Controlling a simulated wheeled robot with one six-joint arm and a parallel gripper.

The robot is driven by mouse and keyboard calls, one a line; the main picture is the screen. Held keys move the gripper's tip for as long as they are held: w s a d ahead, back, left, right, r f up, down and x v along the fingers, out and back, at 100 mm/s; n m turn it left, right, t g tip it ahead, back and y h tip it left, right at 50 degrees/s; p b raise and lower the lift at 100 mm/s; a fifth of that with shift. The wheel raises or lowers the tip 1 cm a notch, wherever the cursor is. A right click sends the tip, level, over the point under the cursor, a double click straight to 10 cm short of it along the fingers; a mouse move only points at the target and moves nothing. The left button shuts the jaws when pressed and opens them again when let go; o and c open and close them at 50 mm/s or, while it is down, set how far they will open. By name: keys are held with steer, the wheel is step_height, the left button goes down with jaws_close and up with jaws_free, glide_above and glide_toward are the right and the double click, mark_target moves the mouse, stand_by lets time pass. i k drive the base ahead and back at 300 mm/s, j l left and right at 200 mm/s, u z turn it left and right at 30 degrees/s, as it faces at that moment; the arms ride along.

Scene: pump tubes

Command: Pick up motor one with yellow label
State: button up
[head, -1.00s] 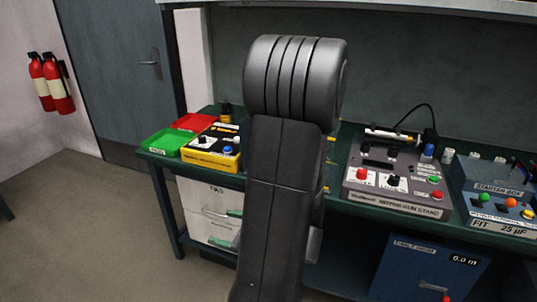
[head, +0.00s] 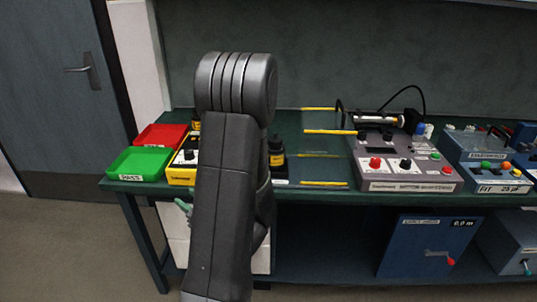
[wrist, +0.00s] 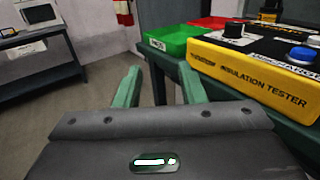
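In the head view a dark upright motor with a yellow label (head: 277,158) stands on the green bench, just right of my arm. A second dark piece with a yellow label (head: 196,121) shows partly behind the yellow tester. I cannot read a number on either. In the wrist view a dark item with yellow (wrist: 268,12) shows at the top edge, cut off. My gripper (wrist: 160,80) has two green fingers spread apart with nothing between them. It is beside the bench edge, left of the insulation tester. My arm hides part of the bench in the head view.
A green tray (head: 138,164) and a red tray (head: 162,136) lie at the bench's left end, beside the yellow insulation tester (wrist: 255,75). Yellow strips (head: 323,184) mark the bench middle. A grey motor run stand (head: 405,165) and blue starter box (head: 487,160) stand right.

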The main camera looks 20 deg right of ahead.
mark_target(276, 149)
steer(key=i+j+z, duration=0.1)
steer(key=z, duration=0.35)
steer(key=i+j+z, duration=0.1)
steer(key=z, duration=0.35)
steer(key=j+z, duration=0.3)
steer(key=z, duration=0.15)
steer(key=i+j+z, duration=0.15)
steer(key=i+j, duration=0.1)
steer(key=i, duration=0.1)
